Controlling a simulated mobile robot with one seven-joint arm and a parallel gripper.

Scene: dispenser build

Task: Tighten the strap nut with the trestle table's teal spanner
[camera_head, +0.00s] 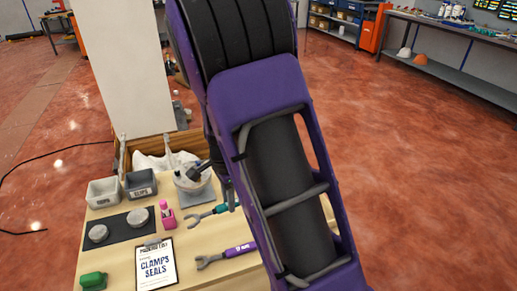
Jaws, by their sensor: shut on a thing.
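The teal spanner (206,214) shows at the right part of the trestle table (187,243), its grey open jaw pointing left and its teal handle running right towards my arm. My gripper (231,196) is a dark, narrow shape at the left edge of my purple arm, mostly hidden behind it. It is shut at the handle end of the teal spanner. Whether the spanner touches the tabletop is unclear. I cannot make out the strap nut in this view.
A purple-handled spanner (226,256) lies nearer, beside a clipboard (156,265) reading "CLAMPS SEALS". Two small bins (103,193), a dark mat (119,231) with two round discs, a pink item (167,216), a white tub (191,181) and a green item (93,281) occupy the table.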

